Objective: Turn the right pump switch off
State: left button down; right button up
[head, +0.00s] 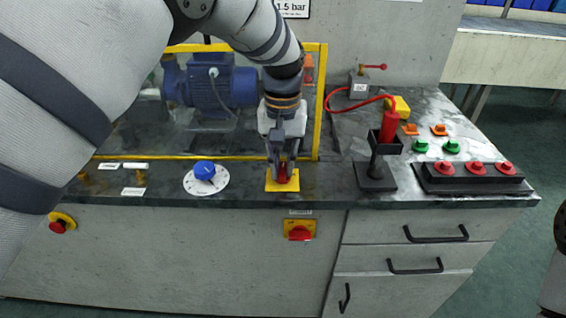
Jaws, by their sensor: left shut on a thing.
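A switch with a red handle (283,175) on a yellow plate (271,186) sits on the bench top near its front edge. My left gripper (282,172) points down over it and is shut on the red handle, with its fingers hiding much of it. I cannot tell the handle's exact angle. A second red-and-yellow switch (299,230) is on the cabinet front, below and slightly right of the gripper. My right gripper is not in view.
A blue knob (204,170) on a white dial is left of the gripper. Behind is a blue pump motor (212,88) inside a yellow frame (322,105). To the right are a black stand (376,178) with a red tool (389,126) and a black tray (432,182) with red pieces.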

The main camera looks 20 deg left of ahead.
aim_at(283, 168)
pick_arm(q)
jog(key=shift+f+n, duration=0.1)
jog(key=shift+n, duration=0.6)
jog(key=c, duration=1.6)
grip_release()
notch_tip(283, 168, up, 12)
